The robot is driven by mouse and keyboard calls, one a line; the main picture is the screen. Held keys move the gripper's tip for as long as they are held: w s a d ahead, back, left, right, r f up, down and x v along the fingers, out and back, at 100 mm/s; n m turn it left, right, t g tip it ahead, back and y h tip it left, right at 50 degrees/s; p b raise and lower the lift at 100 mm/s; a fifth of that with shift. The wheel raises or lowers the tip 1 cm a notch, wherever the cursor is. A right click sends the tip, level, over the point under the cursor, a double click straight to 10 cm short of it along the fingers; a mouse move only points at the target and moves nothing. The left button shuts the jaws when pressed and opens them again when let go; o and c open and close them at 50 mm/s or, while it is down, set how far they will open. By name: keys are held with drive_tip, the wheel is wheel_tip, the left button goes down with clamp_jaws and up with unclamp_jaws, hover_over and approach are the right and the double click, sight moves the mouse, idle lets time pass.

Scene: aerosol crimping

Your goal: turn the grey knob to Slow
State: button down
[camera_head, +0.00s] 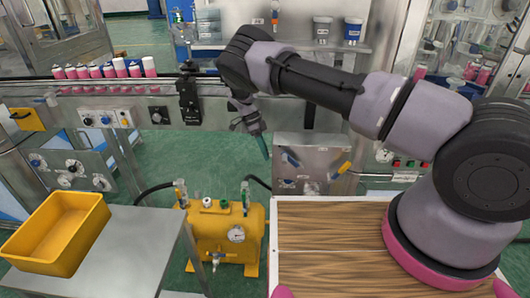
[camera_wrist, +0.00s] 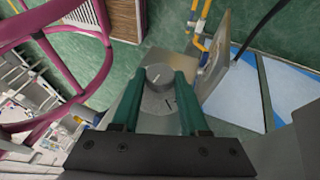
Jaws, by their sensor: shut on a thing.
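The grey knob (camera_wrist: 158,77) shows in the wrist view as a round knob with a pale pointer line, on a grey round dial (camera_wrist: 157,100). The dial's lettering is too small to read, so I cannot tell which setting the knob points to. My gripper (camera_wrist: 160,84) has its two teal fingers on either side of the knob, shut on it. In the head view my gripper (camera_head: 263,150) reaches down at the left of a steel box (camera_head: 312,150), and the knob cannot be made out there.
A yellow tank with a gauge (camera_head: 230,240) stands below my gripper. A wooden-topped table (camera_head: 330,240) lies at the front right. A yellow tray (camera_head: 60,232) sits on a steel table at the left. Pink cans (camera_head: 108,70) line the conveyor behind.

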idle(0.3)
drive_tip(key=shift+c, duration=2.1)
unclamp_jaws()
drive_tip(key=shift+s+a, duration=0.1)
